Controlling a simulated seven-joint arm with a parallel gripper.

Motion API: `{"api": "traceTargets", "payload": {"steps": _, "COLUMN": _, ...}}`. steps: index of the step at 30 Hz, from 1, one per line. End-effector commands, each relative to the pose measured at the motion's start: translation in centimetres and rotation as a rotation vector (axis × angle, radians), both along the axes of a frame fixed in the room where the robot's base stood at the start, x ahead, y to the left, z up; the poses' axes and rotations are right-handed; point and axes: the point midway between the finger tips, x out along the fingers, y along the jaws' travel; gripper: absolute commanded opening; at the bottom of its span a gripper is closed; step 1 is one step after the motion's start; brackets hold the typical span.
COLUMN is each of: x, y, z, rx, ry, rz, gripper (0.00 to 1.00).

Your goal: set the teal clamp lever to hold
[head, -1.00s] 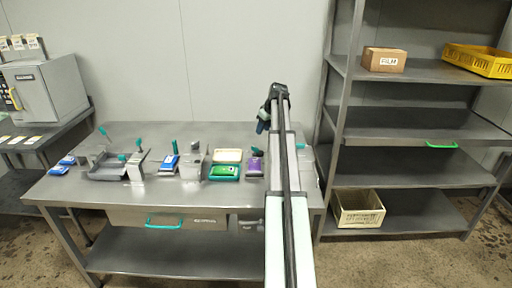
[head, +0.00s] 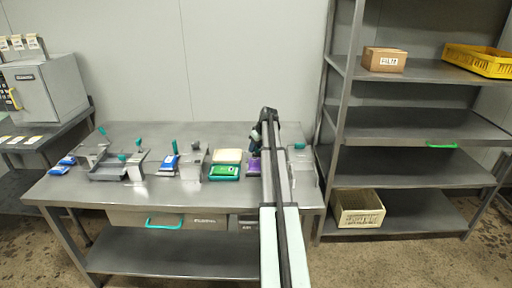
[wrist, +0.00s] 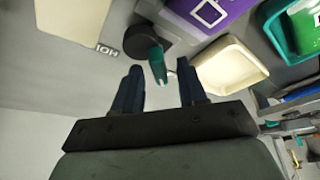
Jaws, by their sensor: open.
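The teal clamp lever (wrist: 157,63) shows in the wrist view, joined to a dark round pivot (wrist: 138,40). My gripper (wrist: 159,68) is open, with its two dark fingers on either side of the lever in the picture. Gaps show on both sides, so the fingers are not closed on it. A small label (wrist: 106,49) beside the pivot appears to begin with HO. In the head view my gripper (head: 256,139) is over the right part of the steel table, and the lever under it is hidden by my arm.
A purple pack (head: 253,168), a cream tray (head: 228,156) and a green pack (head: 223,173) lie left of my gripper. Other teal-handled fixtures (head: 136,158) stand further left. A shelf rack (head: 340,120) stands at right. The back of the table is clear.

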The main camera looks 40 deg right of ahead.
Motion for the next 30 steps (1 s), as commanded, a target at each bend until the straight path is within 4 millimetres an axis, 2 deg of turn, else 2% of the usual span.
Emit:
{"api": "traceTargets", "payload": {"steps": 8, "x": 0.03, "y": 0.01, "z": -0.06, "rx": 0.0, "ry": 0.0, "rz": 0.0, "gripper": 0.4}}
{"api": "traceTargets", "payload": {"steps": 20, "x": 0.01, "y": 0.02, "z": -0.06, "rx": 0.0, "ry": 0.0, "rz": 0.0, "gripper": 0.01}}
{"api": "traceTargets", "payload": {"steps": 30, "x": 0.01, "y": 0.08, "z": -0.06, "rx": 0.001, "ry": 0.0, "rz": -0.008, "gripper": 0.0}}
